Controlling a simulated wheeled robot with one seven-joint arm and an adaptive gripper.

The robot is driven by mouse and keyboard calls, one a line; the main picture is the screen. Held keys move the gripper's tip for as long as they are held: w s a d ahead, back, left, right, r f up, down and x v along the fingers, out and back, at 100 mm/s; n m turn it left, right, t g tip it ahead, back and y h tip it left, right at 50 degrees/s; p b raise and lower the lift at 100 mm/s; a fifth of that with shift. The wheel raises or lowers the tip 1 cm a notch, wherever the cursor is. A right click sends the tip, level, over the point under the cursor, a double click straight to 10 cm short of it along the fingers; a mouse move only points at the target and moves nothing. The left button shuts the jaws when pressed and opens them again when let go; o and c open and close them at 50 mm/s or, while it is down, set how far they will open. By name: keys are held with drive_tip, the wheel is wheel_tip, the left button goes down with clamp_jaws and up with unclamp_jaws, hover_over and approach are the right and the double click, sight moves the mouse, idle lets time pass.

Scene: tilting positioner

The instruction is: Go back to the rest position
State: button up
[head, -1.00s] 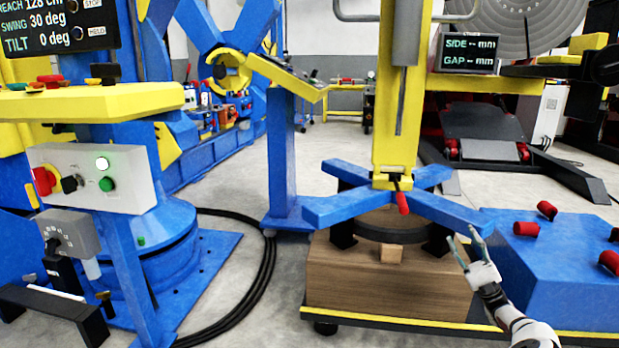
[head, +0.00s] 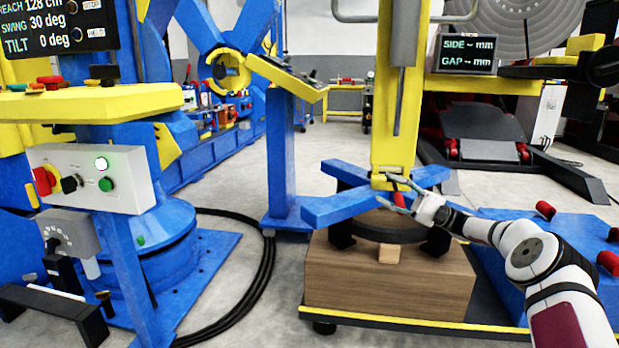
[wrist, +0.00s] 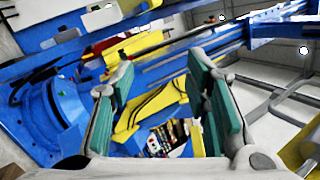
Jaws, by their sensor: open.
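My gripper (head: 392,194) is open in the head view, in front of the lower end of the yellow upright (head: 397,110) and above the blue cross-shaped frame (head: 340,208). The red handle (head: 399,188) at the foot of the upright shows partly behind its fingers; I cannot tell whether they touch it. My white and grey arm comes in from the lower right. In the wrist view, my gripper's two teal-padded fingers (wrist: 168,105) stand apart with nothing held between them.
A wooden block (head: 385,280) and black ring stand on a yellow-edged platform under the frame. A blue box with red knobs (head: 500,225) is at right. A control panel (head: 95,178) and blue positioner base (head: 165,255) stand at left. Black cables (head: 265,285) cross the floor.

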drive_tip(key=s+a+r+n+g+h, duration=0.1)
drive_tip(key=s+a+r+g+h, duration=0.25)
drive_tip(key=s+a, duration=0.4)
drive_tip(key=s+a+r+n+g+h, duration=0.2)
drive_tip(key=s+a+r+h, duration=0.1)
drive_tip(key=s+a+h, duration=0.4)
drive_tip(key=s+a+r+h, duration=0.1)
drive_tip(key=s+a+h, duration=0.15)
drive_tip(key=s, duration=0.55)
drive_tip(key=s+d+f+t+h, duration=0.1)
drive_tip(key=s+d+f+h, duration=0.3)
drive_tip(key=s, duration=0.8)
drive_tip(key=s+d+f+t+h+p, duration=0.1)
drive_tip(key=s+d+t+h, duration=0.15)
drive_tip(key=s+d, duration=0.65)
drive_tip(key=s+d+f+t+h, duration=0.15)
drive_tip(key=s+h, duration=0.25)
drive_tip(key=s, duration=1.1)
wheel_tip(320, 180, up, 39)
drive_tip(key=t+p, duration=0.3)
drive_tip(key=p, duration=3.5)
drive_tip(key=shift+d+n, duration=0.4)
drive_tip(key=shift+d, duration=0.05)
drive_tip(key=shift+w, duration=0.1)
